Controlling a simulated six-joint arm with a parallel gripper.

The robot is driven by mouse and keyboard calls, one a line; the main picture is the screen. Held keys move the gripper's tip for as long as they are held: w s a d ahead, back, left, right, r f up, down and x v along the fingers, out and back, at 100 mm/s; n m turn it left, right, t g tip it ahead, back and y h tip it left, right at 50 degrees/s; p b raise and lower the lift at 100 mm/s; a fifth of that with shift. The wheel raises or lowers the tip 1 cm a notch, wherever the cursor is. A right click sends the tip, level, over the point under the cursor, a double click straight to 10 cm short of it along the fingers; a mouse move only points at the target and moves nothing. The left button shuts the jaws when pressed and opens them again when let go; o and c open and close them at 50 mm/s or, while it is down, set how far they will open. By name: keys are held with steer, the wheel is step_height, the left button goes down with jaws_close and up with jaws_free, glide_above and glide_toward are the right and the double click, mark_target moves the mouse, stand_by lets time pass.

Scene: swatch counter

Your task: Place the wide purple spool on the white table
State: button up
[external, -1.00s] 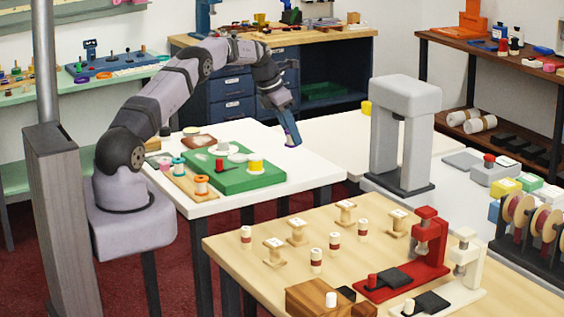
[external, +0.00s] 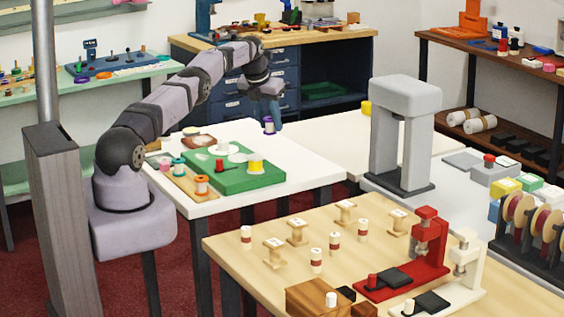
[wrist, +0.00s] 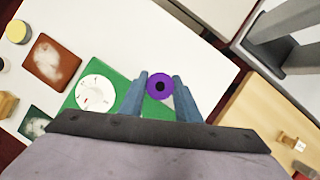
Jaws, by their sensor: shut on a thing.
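My gripper (external: 268,112) is shut on the purple spool (external: 269,126), which hangs upright below the fingers at the far edge of the white table (external: 302,168). In the wrist view the spool (wrist: 160,86) shows end-on as a purple ring with a dark centre, between the two blue-grey fingertips. The white table fills much of that view, with bare surface (wrist: 130,35) beyond the spool. I cannot tell how high the spool is above the tabletop.
The table's right part is clear.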

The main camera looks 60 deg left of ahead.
steer(key=shift+f+p, duration=0.6)
steer(key=shift+f, duration=3.95)
steer(key=shift+f, duration=0.15)
steer(key=o, duration=1.1)
steer(key=shift+o, duration=0.2)
steer(key=shift+r, duration=0.25)
steer(key=shift+s+r, duration=0.15)
steer(key=shift+r, duration=0.35)
steer(key=b+v, duration=0.3)
steer(key=v, duration=0.7)
steer(key=shift+s+d+r, duration=0.2)
steer(key=shift+r, duration=0.15)
